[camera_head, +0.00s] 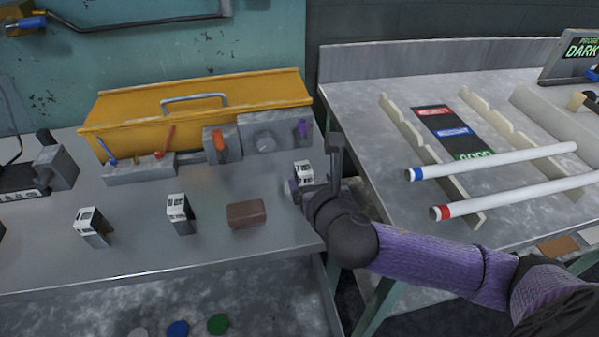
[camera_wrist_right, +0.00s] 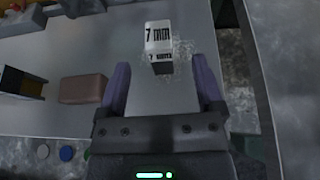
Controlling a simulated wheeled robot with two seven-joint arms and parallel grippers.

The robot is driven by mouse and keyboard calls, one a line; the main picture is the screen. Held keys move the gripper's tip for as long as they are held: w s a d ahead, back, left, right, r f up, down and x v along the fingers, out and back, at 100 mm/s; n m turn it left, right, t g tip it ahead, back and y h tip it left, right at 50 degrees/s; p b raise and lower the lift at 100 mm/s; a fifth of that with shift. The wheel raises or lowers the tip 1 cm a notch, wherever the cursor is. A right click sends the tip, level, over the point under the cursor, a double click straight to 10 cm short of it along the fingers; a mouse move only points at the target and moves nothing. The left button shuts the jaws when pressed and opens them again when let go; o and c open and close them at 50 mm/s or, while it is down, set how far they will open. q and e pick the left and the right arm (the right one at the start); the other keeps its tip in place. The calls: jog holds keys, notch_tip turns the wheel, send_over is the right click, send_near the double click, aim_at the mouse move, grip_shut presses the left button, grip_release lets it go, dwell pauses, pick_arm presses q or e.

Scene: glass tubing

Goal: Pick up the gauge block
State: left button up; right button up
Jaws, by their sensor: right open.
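A gauge block (camera_head: 303,172) with a white label stands near the right end of the grey bench. In the right wrist view, this block (camera_wrist_right: 159,38) reads "7 mm". My right gripper (camera_head: 314,174) is open at this block. In the right wrist view its purple fingers (camera_wrist_right: 161,72) spread to either side, with the block just beyond the fingertips in the gap between them. Two similar labelled blocks stand further left, one (camera_head: 178,212) in the middle and one (camera_head: 91,225) at the left; their markings are too small to read. My left gripper is not in view.
A brown block (camera_head: 246,214) lies left of my right gripper. A second table (camera_head: 350,105) on the right holds two white tubes (camera_head: 490,162) on racks. Coloured discs (camera_head: 178,328) lie below the bench front.

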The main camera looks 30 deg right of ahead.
aim_at(306, 177)
jog(key=b+x, duration=0.1)
jog(key=x, duration=0.2)
jog(key=f+b+x, duration=0.1)
jog(key=b+x, duration=0.1)
jog(key=x, duration=0.2)
jog(key=shift+s+a, duration=0.1)
jog(key=shift+s, duration=0.05)
jog(key=shift+r, duration=0.15)
jog(key=shift+c, duration=0.4)
jog(key=c, duration=1)
grip_shut()
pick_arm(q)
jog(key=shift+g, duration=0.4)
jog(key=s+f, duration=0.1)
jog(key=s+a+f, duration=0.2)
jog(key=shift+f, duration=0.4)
